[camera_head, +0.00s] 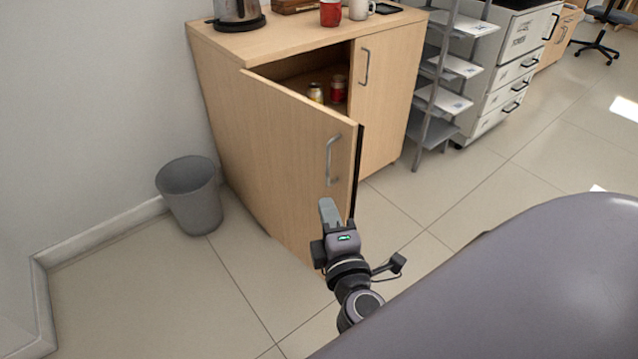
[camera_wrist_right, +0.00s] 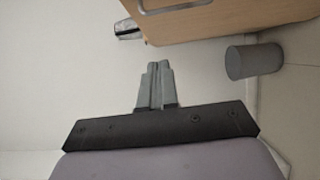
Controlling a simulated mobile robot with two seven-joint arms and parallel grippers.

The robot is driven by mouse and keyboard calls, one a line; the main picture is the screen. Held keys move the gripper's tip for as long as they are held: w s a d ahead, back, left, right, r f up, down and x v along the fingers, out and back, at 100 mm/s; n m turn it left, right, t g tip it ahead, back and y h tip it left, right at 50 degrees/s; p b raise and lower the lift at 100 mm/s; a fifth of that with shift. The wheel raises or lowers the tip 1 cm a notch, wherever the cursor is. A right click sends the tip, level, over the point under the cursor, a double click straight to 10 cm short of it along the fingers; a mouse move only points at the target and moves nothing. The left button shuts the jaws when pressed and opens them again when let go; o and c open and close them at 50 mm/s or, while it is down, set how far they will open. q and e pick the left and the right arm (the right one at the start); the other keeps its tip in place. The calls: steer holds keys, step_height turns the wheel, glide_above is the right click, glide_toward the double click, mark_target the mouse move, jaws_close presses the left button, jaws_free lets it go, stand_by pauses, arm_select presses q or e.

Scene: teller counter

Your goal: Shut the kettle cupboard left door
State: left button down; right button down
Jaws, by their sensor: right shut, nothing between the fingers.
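The kettle cupboard (camera_head: 221,120) is light wood, with a silver kettle (camera_head: 238,12) on its top. Its left door (camera_head: 285,155) stands open, swung out toward me, with a vertical metal handle (camera_head: 333,160) near its free edge. The right door (camera_head: 385,90) is closed. My right gripper (camera_head: 328,212) is shut and empty, low in front of the left door near its free edge below the handle. I cannot tell whether it touches the door. The right wrist view shows the closed fingers (camera_wrist_right: 156,85) with part of the wooden cupboard (camera_wrist_right: 200,22) above. My left gripper is out of view.
Two jars (camera_head: 338,88) stand inside the cupboard. A red mug (camera_head: 331,12) and a white mug (camera_head: 360,9) stand on top. A grey bin (camera_head: 190,196) is left of the cupboard, and a shelf rack (camera_head: 440,98) is right of it. Open tiled floor lies in front.

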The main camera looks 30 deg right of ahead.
glide_toward(328, 165)
steer(key=w+a+r, duration=0.2)
steer(key=w+r, duration=0.1)
steer(key=w, duration=0.2)
steer(key=shift+w+d, duration=0.4)
steer(key=shift+d, duration=0.45)
steer(key=shift+w+d, duration=0.4)
steer(key=shift+d, duration=0.45)
